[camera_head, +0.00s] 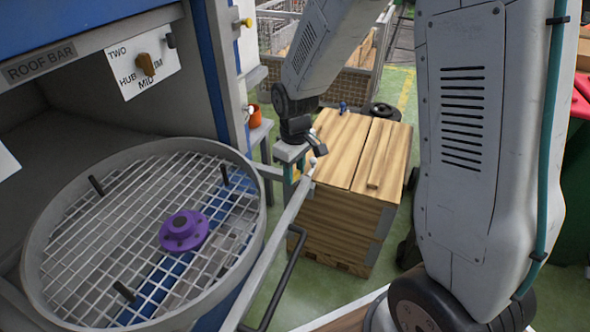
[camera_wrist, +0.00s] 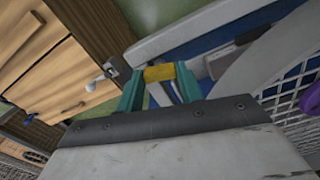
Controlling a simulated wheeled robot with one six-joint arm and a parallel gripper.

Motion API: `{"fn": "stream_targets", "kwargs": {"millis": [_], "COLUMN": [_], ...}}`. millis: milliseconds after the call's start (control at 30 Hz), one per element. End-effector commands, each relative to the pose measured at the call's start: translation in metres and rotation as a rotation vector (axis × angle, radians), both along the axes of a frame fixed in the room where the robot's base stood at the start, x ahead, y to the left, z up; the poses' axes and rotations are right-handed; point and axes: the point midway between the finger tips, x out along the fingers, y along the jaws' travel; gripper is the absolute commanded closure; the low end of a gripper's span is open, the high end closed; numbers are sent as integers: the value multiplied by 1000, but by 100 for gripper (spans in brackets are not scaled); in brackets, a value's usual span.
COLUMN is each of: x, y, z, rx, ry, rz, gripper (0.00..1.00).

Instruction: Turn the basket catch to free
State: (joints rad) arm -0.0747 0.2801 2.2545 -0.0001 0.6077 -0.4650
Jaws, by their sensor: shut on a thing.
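The round mesh basket (camera_head: 255,205) fills the lower left of the head view, with a purple flanged part (camera_head: 184,230) lying on its mesh. In the wrist view the basket's wire mesh and pale rim (camera_wrist: 262,78) show at the right. My gripper (camera_wrist: 160,82) has teal fingers on both sides of a small yellow piece, which looks like the grip of the basket catch (camera_wrist: 159,73). The gripper is shut on it. In the head view my gripper (camera_head: 290,170) is beyond the basket's far right edge, partly hidden by my wrist.
A panel card with an orange-brown knob (camera_head: 148,65) is on the machine's front. A wooden crate (camera_head: 345,225) stands right of the grey rail (camera_head: 285,220). A padlock-like grey piece (camera_head: 317,144) is near my wrist. An orange pot (camera_head: 254,116) stands behind.

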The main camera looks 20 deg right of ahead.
Motion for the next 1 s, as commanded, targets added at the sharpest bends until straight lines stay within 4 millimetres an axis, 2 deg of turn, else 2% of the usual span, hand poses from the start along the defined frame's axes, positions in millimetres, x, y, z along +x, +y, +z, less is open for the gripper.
{"fn": "stream_targets", "kwargs": {"millis": [400, 1000], "x": [1, 1], "y": [0, 0], "z": [1, 1], "rx": [0, 0], "ry": [-4, -4], "rz": [219, 263], "gripper": [86, 86]}}
